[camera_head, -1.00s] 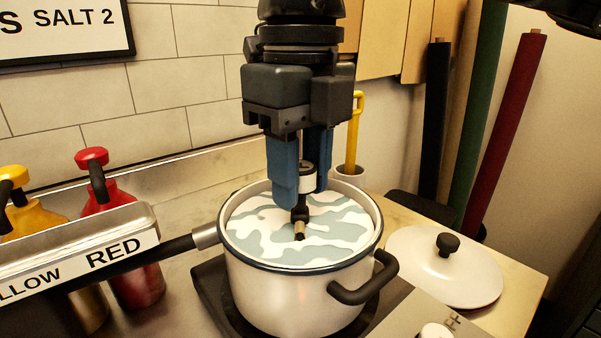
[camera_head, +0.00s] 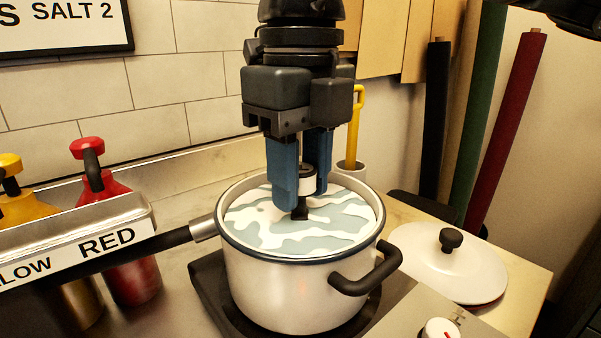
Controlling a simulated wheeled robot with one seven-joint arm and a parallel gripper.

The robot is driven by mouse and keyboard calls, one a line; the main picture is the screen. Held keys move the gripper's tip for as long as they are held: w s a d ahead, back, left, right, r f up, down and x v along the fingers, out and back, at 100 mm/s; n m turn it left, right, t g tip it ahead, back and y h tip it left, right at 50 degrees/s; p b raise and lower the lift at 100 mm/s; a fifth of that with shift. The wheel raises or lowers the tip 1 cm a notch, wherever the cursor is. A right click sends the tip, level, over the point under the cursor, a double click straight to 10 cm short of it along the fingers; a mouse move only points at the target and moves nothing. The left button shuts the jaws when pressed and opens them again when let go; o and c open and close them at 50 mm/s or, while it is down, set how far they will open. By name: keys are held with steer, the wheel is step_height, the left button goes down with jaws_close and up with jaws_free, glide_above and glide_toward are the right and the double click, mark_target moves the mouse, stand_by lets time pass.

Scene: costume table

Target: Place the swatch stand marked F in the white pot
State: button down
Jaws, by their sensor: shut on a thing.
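The white pot (camera_head: 290,295) stands on a dark hob plate, filled nearly to the rim with white and grey-blue swirled contents (camera_head: 310,225). My gripper (camera_head: 300,192) points straight down over the pot, its blue fingers shut on a small stand with a white band and dark ends (camera_head: 307,182). The stand is upright. Its dark lower part (camera_head: 300,213) meets the swirled surface, and anything below that is hidden. No letter F can be read on it.
Red (camera_head: 104,185) and yellow (camera_head: 22,200) bottles stand behind the shelf. A white lid (camera_head: 450,270) lies to the right. A cup with a yellow-handled tool (camera_head: 357,125) stands behind the pot.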

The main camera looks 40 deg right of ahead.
steer(key=shift+f+b, duration=0.3)
steer(key=shift+b, duration=0.05)
stand_by(0.4)
steer(key=shift+c, duration=1.3)
jaws_free()
steer(key=shift+r+p, duration=1.65)
steer(key=shift+r, duration=1.85)
